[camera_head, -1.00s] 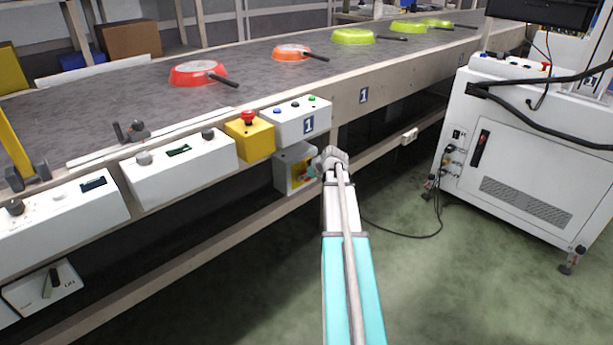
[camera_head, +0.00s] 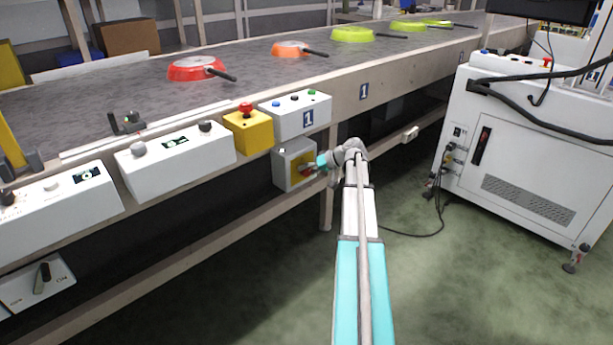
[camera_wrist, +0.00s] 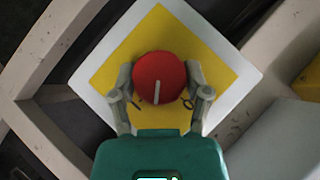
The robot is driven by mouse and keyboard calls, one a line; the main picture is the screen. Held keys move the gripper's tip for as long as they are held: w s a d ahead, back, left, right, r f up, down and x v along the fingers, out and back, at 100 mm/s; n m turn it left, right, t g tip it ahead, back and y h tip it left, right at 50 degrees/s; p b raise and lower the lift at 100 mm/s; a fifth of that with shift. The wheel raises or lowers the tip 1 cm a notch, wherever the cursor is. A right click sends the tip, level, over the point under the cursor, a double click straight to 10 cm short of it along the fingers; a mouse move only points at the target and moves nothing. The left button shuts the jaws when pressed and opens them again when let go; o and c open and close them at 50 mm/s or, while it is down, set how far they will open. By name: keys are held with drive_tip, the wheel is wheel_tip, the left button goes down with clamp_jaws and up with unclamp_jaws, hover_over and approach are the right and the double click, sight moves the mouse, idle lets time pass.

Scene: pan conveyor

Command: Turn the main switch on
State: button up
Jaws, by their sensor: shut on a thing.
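The main switch is a round red knob (camera_wrist: 159,77) with a white line, on a yellow diamond plate (camera_wrist: 110,75) in the wrist view. Its grey box (camera_head: 281,168) hangs under the conveyor in the head view. My gripper (camera_wrist: 160,84) has its two grey fingers on either side of the knob, shut on it. In the wrist view the knob's white line runs nearly up and down. Small dark marks beside the knob are partly hidden by the fingers. In the head view my gripper (camera_head: 309,167) reaches the box's front from the right and covers the knob.
A yellow box with a red emergency button (camera_head: 246,108) and a white button box (camera_head: 297,113) sit above the switch. The conveyor's wooden leg (camera_head: 328,195) is close by my arm. A white cabinet (camera_head: 520,160) stands right. Green floor is open between.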

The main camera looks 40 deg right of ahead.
drive_tip(key=m+y+b, duration=0.1)
drive_tip(key=b, duration=0.1)
drive_tip(key=m+y+b, duration=0.1)
drive_tip(key=y+b, duration=0.1)
drive_tip(key=shift+f+t, duration=0.35)
drive_tip(key=shift+t, duration=0.05)
drive_tip(key=shift+r+m+y+b, duration=0.2)
drive_tip(key=shift+m+y+b, duration=0.55)
drive_tip(key=shift+b, duration=0.25)
drive_tip(key=shift+t, duration=0.3)
drive_tip(key=o, duration=1.1)
drive_tip(key=shift+o, duration=0.2)
drive_tip(key=shift+s, duration=0.15)
